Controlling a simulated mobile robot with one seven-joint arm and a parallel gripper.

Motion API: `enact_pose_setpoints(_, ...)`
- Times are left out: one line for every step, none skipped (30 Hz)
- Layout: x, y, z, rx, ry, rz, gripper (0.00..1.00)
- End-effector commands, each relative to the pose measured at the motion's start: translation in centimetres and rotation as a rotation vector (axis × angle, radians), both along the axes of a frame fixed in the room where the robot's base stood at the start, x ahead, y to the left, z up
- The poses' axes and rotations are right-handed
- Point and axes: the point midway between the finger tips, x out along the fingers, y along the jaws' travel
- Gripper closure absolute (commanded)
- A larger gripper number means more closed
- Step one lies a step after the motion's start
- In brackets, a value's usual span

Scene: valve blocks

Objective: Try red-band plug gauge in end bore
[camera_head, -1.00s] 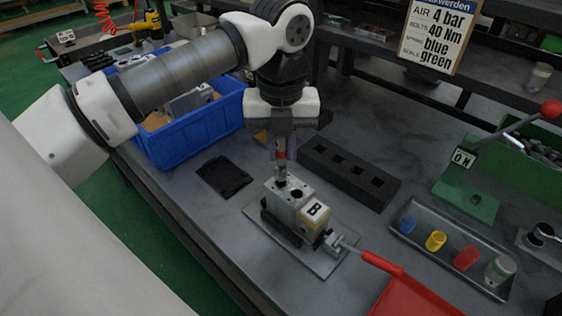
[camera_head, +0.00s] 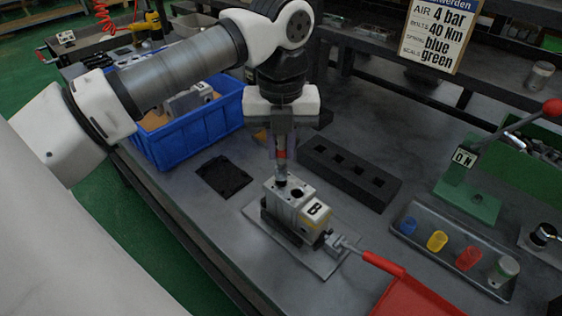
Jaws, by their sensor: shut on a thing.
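My gripper (camera_head: 281,153) points straight down above the block's far left end. It is shut on the red-band plug gauge (camera_head: 281,157), whose red band shows between the fingers. The gauge is upright, and its lower end meets the block's top at the end bore. I cannot tell how deep it sits in the bore.
A red-handled clamp (camera_head: 383,264) holds the block's near right side. A black holder with square holes (camera_head: 349,177) lies behind it. A blue bin (camera_head: 200,135) stands left, a tray of coloured caps (camera_head: 455,258) right. A black pad (camera_head: 223,177) lies left of the block.

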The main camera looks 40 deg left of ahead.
Motion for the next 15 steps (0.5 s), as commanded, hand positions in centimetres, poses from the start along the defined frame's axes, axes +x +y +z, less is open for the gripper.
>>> enact_pose_setpoints(0.0, 0.0, 0.03, 0.0, 0.0, 0.0, 1.0)
enact_pose_setpoints(0.0, 0.0, 0.03, 0.0, 0.0, 0.0, 1.0)
enact_pose_setpoints(0.0, 0.0, 0.01, 0.0, 0.0, 0.0, 1.0)
enact_pose_setpoints(0.0, 0.0, -0.01, 0.0, 0.0, 0.0, 1.0)
enact_pose_setpoints(0.0, 0.0, -0.04, 0.0, 0.0, 0.0, 1.0)
enact_pose_setpoints(0.0, 0.0, -0.09, 0.0, 0.0, 0.0, 1.0)
enact_pose_setpoints(0.0, 0.0, -0.14, 0.0, 0.0, 0.0, 1.0)
enact_pose_setpoints(-0.01, -0.01, -0.2, 0.0, 0.0, 0.0, 1.0)
enact_pose_setpoints(-0.01, -0.01, -0.29, 0.0, 0.0, 0.0, 1.0)
enact_pose_setpoints(-0.01, -0.01, -0.35, 0.0, 0.0, 0.0, 1.0)
enact_pose_setpoints(0.0, -0.01, -0.42, 0.0, 0.0, 0.0, 1.0)
enact_pose_setpoints(-0.01, -0.01, -0.51, 0.0, 0.0, 0.0, 1.0)
enact_pose_setpoints(-0.01, -0.01, -0.57, 0.0, 0.0, 0.0, 1.0)
enact_pose_setpoints(-0.01, -0.01, -0.63, 0.0, 0.0, 0.0, 1.0)
enact_pose_setpoints(-0.01, -0.01, -0.71, 0.0, 0.0, 0.0, 1.0)
